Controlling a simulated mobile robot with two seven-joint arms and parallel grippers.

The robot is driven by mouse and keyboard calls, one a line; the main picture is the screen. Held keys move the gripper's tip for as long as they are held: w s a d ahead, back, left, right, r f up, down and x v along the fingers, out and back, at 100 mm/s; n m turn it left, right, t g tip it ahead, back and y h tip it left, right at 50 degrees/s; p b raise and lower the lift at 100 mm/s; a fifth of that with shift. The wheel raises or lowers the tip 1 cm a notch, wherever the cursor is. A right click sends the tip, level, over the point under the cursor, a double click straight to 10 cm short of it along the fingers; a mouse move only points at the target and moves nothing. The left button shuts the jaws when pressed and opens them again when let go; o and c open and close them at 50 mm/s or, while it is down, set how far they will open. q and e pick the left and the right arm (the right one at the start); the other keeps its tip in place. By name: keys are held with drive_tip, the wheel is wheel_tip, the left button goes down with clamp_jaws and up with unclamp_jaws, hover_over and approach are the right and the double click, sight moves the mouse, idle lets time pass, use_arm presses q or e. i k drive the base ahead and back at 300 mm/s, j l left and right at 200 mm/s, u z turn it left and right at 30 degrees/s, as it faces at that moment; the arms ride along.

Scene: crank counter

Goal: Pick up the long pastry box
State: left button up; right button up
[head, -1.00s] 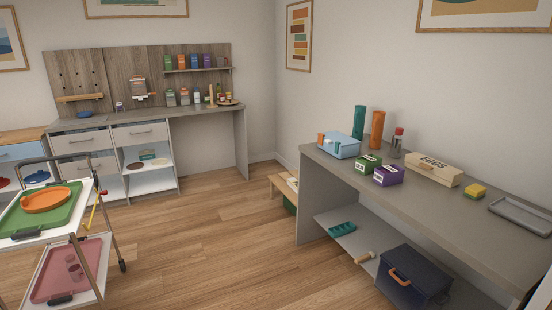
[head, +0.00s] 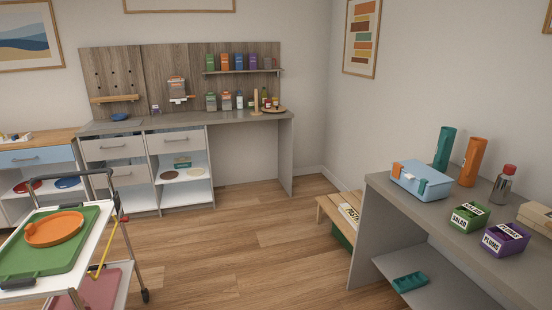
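I cannot tell for sure which thing is the long pastry box. A long cream box (head: 537,216) lies on the grey counter at the right edge, cut off by the frame; in the earlier frame its side seems to read EGGS. A pale item with dark lettering (head: 349,213) rests at the low wooden bench beside the counter's left end, partly hidden by the counter's side panel; its lettering is not clearly readable. Neither of my grippers is in view.
The grey counter (head: 415,210) also holds a blue box (head: 420,182), a green carton (head: 468,217), a purple carton (head: 505,239), two upright cylinders and a bottle. A trolley (head: 117,262) stands at left. The wooden floor (head: 250,250) between is clear.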

sight(346, 209)
drive_tip(key=i+j+z, duration=0.15)
drive_tip(key=i+z, duration=0.2)
drive_tip(key=i, duration=0.25)
drive_tip(key=i+j+z, duration=0.4)
drive_tip(key=i, duration=0.2)
drive_tip(key=i+j+z, duration=0.35)
drive_tip(key=i, duration=0.25)
drive_tip(key=i+j+z, duration=0.1)
drive_tip(key=z, duration=0.7)
drive_tip(key=i+j+z, duration=0.6)
drive_tip(key=j, duration=0.25)
drive_tip(key=i+j, duration=0.1)
drive_tip(key=j, duration=0.2)
drive_tip(key=i+j+z, duration=0.15)
drive_tip(key=j, duration=0.15)
drive_tip(key=i+j, duration=0.1)
drive_tip(key=j, duration=0.2)
drive_tip(key=i+j, duration=0.15)
drive_tip(key=j, duration=0.2)
drive_tip(key=i+j, duration=0.15)
drive_tip(key=j, duration=0.25)
drive_tip(key=i+j, duration=0.15)
drive_tip(key=j, duration=0.2)
drive_tip(key=i+j+z, duration=0.1)
drive_tip(key=j, duration=0.3)
